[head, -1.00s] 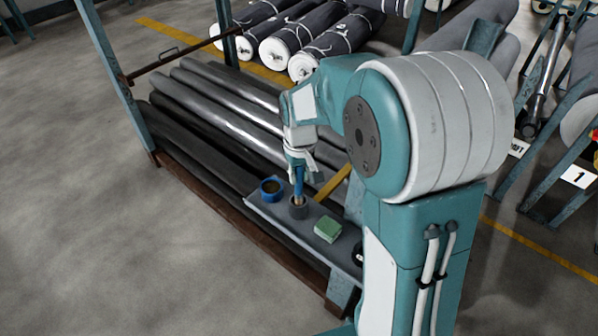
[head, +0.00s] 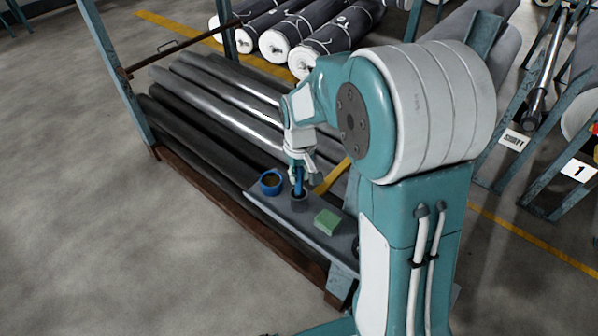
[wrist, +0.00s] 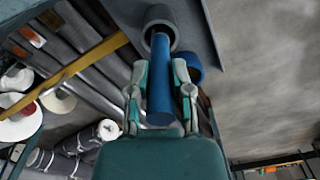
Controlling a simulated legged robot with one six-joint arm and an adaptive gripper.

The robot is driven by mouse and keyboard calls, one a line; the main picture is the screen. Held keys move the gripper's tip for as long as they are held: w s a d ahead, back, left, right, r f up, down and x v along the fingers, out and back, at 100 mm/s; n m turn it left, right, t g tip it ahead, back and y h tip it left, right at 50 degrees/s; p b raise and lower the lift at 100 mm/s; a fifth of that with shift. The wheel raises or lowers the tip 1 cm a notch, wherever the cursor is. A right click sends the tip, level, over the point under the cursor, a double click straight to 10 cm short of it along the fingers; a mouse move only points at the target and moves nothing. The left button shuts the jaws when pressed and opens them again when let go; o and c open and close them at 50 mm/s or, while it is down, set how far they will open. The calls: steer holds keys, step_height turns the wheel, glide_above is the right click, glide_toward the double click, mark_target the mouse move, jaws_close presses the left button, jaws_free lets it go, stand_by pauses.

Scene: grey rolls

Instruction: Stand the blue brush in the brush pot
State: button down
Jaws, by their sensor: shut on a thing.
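My gripper (head: 301,166) is shut on the blue brush (head: 298,180) and holds it upright, pointing down. The grey brush pot (head: 299,198) stands on a narrow grey shelf (head: 322,243), directly under the brush. The brush's lower end is inside the pot's mouth, and its bristles are hidden there. In the wrist view the blue handle (wrist: 162,85) runs between my two fingers (wrist: 159,78) to the opening of the pot (wrist: 170,17). I cannot tell whether the brush touches the bottom.
A blue ring-shaped roll (head: 271,183) lies left of the pot, and a green block (head: 327,222) lies to its right on the shelf. Long grey rolls (head: 215,105) fill the rack behind. A blue rack post (head: 112,75) stands at left. Open floor lies in front.

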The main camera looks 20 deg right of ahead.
steer(key=shift+f, duration=0.7)
steer(key=shift+c, duration=2.2)
jaws_free()
step_height(320, 180, up, 12)
steer(key=shift+f, duration=0.1)
steer(key=shift+s, duration=0.1)
